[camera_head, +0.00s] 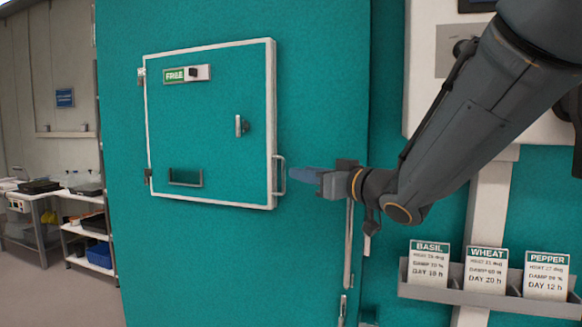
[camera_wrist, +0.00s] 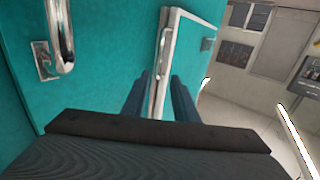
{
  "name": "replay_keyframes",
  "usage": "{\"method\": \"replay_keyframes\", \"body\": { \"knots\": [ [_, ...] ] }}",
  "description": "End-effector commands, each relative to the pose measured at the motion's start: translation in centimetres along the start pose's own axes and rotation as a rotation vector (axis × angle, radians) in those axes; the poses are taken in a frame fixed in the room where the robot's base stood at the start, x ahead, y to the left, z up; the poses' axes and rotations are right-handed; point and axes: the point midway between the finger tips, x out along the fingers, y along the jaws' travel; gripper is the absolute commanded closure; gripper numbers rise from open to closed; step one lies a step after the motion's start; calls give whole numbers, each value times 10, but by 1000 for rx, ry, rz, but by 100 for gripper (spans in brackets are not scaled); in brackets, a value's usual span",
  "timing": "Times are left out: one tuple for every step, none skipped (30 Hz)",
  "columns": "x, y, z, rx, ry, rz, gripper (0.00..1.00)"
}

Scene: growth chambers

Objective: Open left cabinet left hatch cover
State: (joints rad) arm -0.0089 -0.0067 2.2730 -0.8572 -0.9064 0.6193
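The hatch cover (camera_head: 212,125) is a teal square panel with a white frame on the teal cabinet wall. Its hinges show at its left edge. A metal bar handle (camera_head: 281,175) is on its right edge and also shows upright in the wrist view (camera_wrist: 162,58). My gripper (camera_head: 300,174) is just right of the handle, pointing left at it. In the wrist view my gripper's two dark fingers (camera_wrist: 162,82) are apart, with the handle in line with the gap between them. I cannot tell whether they touch it or whether the cover is slightly ajar.
A "FREE" sign (camera_head: 187,73) and a small latch (camera_head: 241,126) are on the cover. A larger metal door handle (camera_wrist: 60,40) is left of the fingers in the wrist view. A rack of labelled cards (camera_head: 488,285) is at lower right. Shelves (camera_head: 85,230) stand at far left.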

Motion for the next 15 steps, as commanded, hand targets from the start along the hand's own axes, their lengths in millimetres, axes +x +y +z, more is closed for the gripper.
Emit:
{"method": "replay_keyframes", "body": {
  "knots": [
    [1,0,0,0,0,1,74],
    [2,1,0,0,0,1,74],
    [4,2,0,0,0,3,74],
    [6,3,0,0,-1,4,74],
    [9,4,0,1,-1,6,74],
    [14,5,0,2,-1,8,74],
    [18,7,0,2,-1,10,74],
    [22,7,0,1,-1,11,74],
    [28,8,0,1,-1,12,74],
    [33,9,0,1,-1,14,74],
    [38,10,0,1,-1,15,74],
    [43,10,0,1,-2,15,74],
    [48,10,0,1,-2,16,74],
    [52,10,0,1,-2,16,74],
    [57,10,0,1,-1,16,74]
  ]
}}
